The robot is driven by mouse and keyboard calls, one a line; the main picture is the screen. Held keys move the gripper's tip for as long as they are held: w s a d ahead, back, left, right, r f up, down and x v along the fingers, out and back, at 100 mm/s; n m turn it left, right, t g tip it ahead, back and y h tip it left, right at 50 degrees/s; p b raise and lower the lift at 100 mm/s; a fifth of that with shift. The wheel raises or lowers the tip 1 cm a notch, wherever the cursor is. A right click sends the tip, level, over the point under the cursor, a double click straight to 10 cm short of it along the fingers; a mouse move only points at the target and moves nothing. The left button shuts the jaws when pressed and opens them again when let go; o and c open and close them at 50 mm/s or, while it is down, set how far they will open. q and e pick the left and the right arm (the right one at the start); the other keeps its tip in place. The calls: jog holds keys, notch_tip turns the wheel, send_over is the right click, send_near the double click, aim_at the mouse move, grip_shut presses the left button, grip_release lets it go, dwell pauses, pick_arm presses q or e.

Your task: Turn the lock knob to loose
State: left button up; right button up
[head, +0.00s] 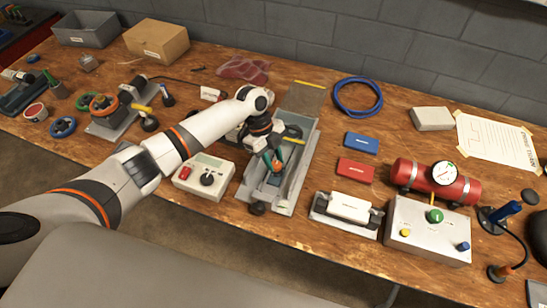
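A long grey metal fixture (300,160) with a channel lies near the middle of the bench. A small black knob (257,208) sits at its front end; no loose or lock marking on it is legible. Another dark part with a yellow piece (293,131) shows at the fixture's upper right. My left gripper (272,163) reaches down over the fixture's channel, behind the front knob and apart from it. Something teal and orange shows at its fingers, too small to tell what. Whether the fingers are open or shut is unclear. My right gripper is not in view.
A white box with a dial (205,177) stands close left of the fixture. A blue block (361,143), a red block (355,171) and a white-handled holder (348,207) lie to its right. A red cylinder with a gauge (435,181) and a control box (429,231) are farther right.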

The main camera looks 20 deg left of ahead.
pick_arm(q)
jog(key=shift+c, duration=0.4)
jog(key=shift+s+r+n+t+p, duration=0.2)
jog(key=shift+n+t+p, duration=0.2)
jog(key=shift+n+p, duration=0.7)
jog(key=n+p, duration=0.2)
jog(key=n+t+p, duration=0.1)
jog(key=n, duration=0.1)
jog(key=n+t+p, duration=0.1)
jog(key=n+p, duration=0.1)
jog(key=shift+s+p, duration=0.25)
jog(key=shift+p, duration=0.1)
jog(key=n+t+p, duration=0.1)
jog(key=n+p, duration=0.1)
jog(key=n+t+p, duration=0.1)
jog(key=n+p, duration=0.2)
jog(key=shift+s+d+y, duration=0.1)
jog(key=shift+s+y, duration=0.05)
jog(key=shift+y, duration=0.25)
jog(key=n+p, duration=0.2)
jog(key=n, duration=0.1)
jog(key=shift+d+t+y, duration=0.1)
jog(key=shift+t+y, duration=0.3)
jog(key=shift+s+f+n+p, duration=0.1)
jog(key=shift+f+n+p, duration=0.05)
jog(key=shift+n+p, duration=0.45)
jog(key=shift+n+y, duration=0.3)
